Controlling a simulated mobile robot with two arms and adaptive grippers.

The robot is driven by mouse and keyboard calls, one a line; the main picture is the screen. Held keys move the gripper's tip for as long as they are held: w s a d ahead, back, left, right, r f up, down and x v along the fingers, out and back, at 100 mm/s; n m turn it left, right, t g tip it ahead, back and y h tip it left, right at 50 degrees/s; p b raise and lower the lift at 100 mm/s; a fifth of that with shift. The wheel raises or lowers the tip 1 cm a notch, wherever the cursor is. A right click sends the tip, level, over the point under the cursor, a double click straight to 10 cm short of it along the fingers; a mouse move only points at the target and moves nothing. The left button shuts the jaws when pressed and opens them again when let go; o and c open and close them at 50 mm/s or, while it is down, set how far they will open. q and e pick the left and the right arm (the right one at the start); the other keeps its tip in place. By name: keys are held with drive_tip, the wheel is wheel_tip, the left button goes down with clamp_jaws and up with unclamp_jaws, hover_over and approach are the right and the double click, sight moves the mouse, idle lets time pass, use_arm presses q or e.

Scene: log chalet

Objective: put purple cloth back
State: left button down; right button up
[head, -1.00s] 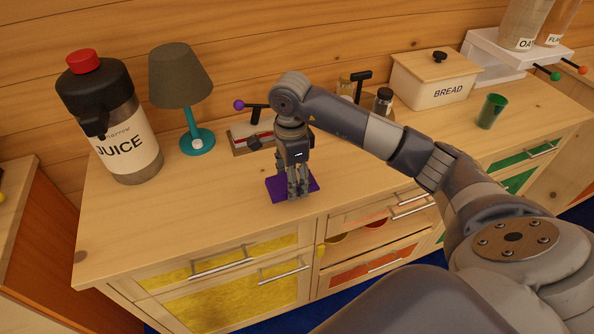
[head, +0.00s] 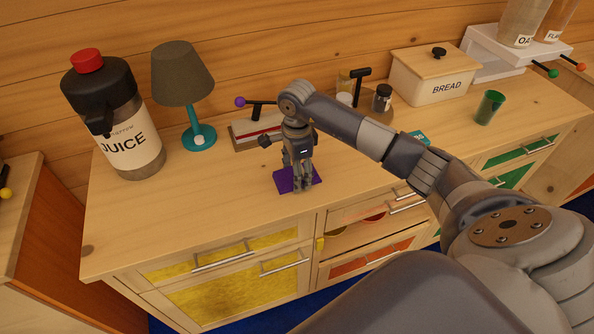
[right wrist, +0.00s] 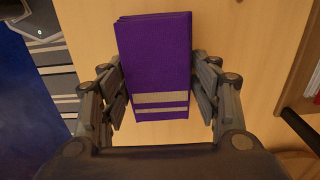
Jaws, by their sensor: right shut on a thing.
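The folded purple cloth (head: 285,182) lies at the front edge of the wooden counter (head: 215,205). In the right wrist view the purple cloth (right wrist: 157,55) shows two pale stripes near its lower end. My right gripper (head: 302,186) points down over the cloth. In the right wrist view my right gripper (right wrist: 160,92) has one finger on each side of the cloth, shut on it. I cannot tell whether the cloth is lifted off the counter. My left gripper is not in view.
A juice dispenser (head: 125,143) and a teal lamp (head: 199,138) stand on the left. Behind the gripper is a low box with a purple-knobbed handle (head: 240,101). A bread box (head: 436,80) and a green cup (head: 489,107) stand on the right. The counter's front left is clear.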

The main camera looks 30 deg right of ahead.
drive_tip(key=o, duration=1)
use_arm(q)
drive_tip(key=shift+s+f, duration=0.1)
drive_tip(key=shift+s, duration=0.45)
use_arm(e)
drive_tip(key=shift+r, duration=0.25)
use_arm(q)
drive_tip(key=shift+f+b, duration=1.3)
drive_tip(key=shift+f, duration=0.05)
use_arm(e)
wheel_tip(320, 180, up, 12)
drive_tip(key=shift+f, duration=0.15)
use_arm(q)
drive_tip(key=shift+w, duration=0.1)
use_arm(e)
drive_tip(key=shift+s+f, duration=0.1)
